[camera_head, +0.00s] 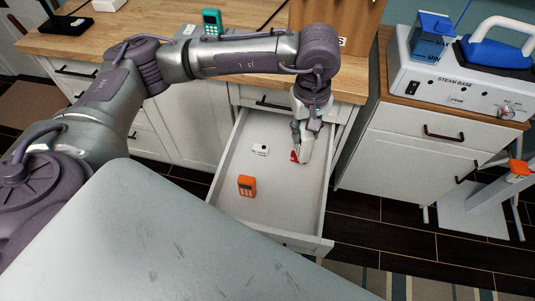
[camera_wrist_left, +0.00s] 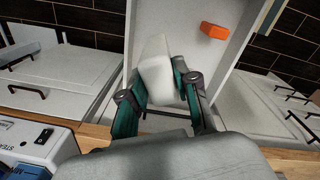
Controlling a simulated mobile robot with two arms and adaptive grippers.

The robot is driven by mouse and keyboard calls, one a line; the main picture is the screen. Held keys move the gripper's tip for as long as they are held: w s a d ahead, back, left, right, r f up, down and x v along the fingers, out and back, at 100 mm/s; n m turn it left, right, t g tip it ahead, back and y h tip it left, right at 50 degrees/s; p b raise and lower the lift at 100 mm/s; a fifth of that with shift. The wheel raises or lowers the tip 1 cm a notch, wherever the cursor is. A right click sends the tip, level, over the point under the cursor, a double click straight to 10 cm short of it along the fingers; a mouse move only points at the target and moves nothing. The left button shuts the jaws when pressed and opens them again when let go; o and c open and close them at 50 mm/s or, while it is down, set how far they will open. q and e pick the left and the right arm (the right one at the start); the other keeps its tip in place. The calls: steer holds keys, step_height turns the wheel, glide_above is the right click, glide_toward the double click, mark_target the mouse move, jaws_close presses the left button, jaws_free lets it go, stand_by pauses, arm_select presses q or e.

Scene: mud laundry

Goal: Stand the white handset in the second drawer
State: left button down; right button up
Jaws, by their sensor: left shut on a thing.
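The second drawer (camera_head: 225,180) is pulled open below a closed drawer. My left gripper (camera_head: 302,138) points down over its right side and is shut on the white handset (camera_head: 307,150). In the left wrist view the white handset (camera_wrist_left: 157,68) shows between the fingers of the left gripper (camera_wrist_left: 158,82). I cannot tell whether its lower end touches the drawer floor. An orange handset (camera_head: 246,186) stands in the drawer and also shows in the left wrist view (camera_wrist_left: 214,30). My right gripper is not in view.
A small white item (camera_head: 260,149) lies in the drawer, and a red item (camera_head: 294,157) is partly hidden beside the held handset. A teal handset (camera_head: 212,21) stands on the wooden counter (camera_head: 130,27). A steam base (camera_head: 465,80) sits on the right cabinet.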

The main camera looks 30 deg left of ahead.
arm_select(q)
steer(key=w+d+f+n+b, duration=0.4)
steer(key=f+n, duration=0.2)
steer(key=w+d+f+n+b, duration=0.4)
steer(key=d+f+n, duration=0.1)
steer(key=f, duration=0.2)
steer(key=s+a+f+n+p, duration=0.1)
steer(key=s+a+f+p, duration=0.1)
steer(key=s+a+f, duration=0.5)
step_height(320, 180, down, 4)
steer(key=shift+s+a+f+p, duration=0.1)
steer(key=shift+s+a+p, duration=0.25)
steer(key=shift+a, duration=0.35)
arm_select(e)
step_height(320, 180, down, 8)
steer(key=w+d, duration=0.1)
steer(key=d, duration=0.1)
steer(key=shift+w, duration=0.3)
arm_select(q)
steer(key=shift+f, duration=0.15)
steer(key=c, duration=0.9)
jaws_free()
steer(key=shift+o, duration=0.2)
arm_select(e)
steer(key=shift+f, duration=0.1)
